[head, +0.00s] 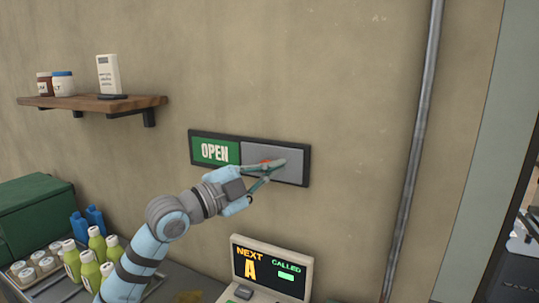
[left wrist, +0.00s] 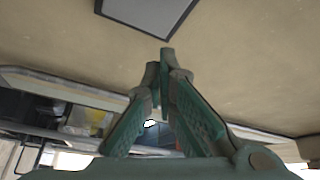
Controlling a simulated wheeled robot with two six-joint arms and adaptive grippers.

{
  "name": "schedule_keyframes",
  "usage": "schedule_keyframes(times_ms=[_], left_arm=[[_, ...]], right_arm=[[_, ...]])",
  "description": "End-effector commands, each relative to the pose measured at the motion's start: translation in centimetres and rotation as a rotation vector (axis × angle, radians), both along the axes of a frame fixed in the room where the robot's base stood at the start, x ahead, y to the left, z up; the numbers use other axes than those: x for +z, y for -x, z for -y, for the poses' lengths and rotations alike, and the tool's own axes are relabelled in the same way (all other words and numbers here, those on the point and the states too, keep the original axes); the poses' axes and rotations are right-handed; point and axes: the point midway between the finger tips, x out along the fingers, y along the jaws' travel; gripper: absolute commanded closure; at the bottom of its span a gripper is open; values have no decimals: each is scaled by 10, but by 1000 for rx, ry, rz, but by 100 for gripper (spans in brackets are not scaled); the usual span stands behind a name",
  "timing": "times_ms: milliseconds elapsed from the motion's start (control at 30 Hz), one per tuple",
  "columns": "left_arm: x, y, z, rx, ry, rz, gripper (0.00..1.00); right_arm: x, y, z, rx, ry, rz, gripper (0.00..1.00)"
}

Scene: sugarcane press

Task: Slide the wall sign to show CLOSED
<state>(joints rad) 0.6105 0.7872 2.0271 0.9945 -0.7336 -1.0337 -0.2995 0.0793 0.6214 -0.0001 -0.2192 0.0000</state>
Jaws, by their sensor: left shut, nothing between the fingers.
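The wall sign (head: 297,170) is a dark-framed rectangle on the wall. Its left half is a green panel reading OPEN (head: 215,152). Its right half is a grey sliding cover, with a small red-orange patch showing behind my fingers. My left gripper (head: 279,166) is shut and empty, its fingertips in front of the grey half. I cannot tell whether they touch it. In the left wrist view, the shut fingers (left wrist: 164,62) point up toward a grey panel in a dark frame, part of the sign (left wrist: 148,12). My right gripper is not in view.
A wooden shelf (head: 60,102) with jars and a white box hangs at the upper left. A NEXT/CALLED display (head: 271,268) stands below the sign. Bottles (head: 97,243) and a green box (head: 30,212) are at lower left. A vertical pipe (head: 415,150) runs right of the sign.

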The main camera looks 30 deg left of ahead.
Motion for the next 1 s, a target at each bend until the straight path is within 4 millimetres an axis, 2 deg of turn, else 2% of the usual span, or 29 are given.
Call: schedule_keyframes(times_ms=[133, 167, 233, 400, 833, 1000], left_arm=[[8, -28, 15, -5, 6, 0, 100], [1, -30, 8, -1, -2, -4, 100], [-7, -30, -5, 3, -5, -5, 100], [-15, -31, -20, 0, -3, -2, 100], [-15, -31, -24, -1, -1, 0, 100], [-17, -36, -27, -19, 1, 0, 100]], right_arm=[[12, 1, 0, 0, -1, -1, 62], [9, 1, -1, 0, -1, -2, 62], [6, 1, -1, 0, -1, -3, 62], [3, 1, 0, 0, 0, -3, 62], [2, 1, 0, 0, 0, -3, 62], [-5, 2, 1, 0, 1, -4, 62]])
